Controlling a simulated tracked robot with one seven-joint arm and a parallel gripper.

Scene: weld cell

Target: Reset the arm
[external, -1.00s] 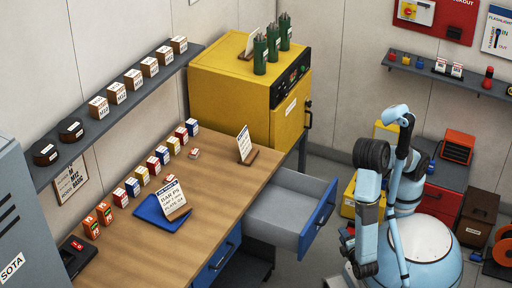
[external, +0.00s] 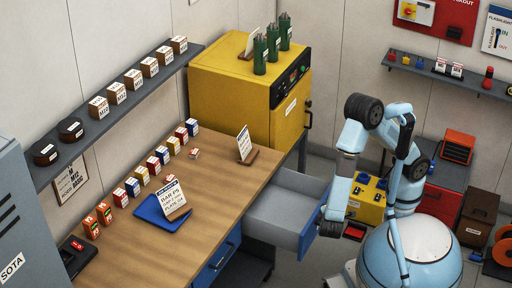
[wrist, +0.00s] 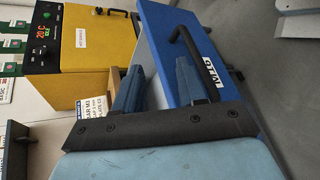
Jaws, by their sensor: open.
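My light-blue arm (external: 345,165) stands at the right in the external view, with its elbow raised and its forearm hanging down. My gripper (external: 332,226) is at the lower end, beside the blue front of the open drawer (external: 283,212). In the wrist view my gripper (wrist: 157,86) shows two blue fingers, apart, with nothing held between them. The drawer's blue front (wrist: 168,28), with a black handle and a white label, lies just past the fingers. I cannot tell whether the fingers touch it.
The wooden bench (external: 215,205) holds a row of small boxes, a blue tray (external: 150,216) and cards on stands. A yellow oven (external: 230,95) stands behind the drawer. A yellow box (external: 367,205) and a red cabinet (external: 440,203) are close behind my arm.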

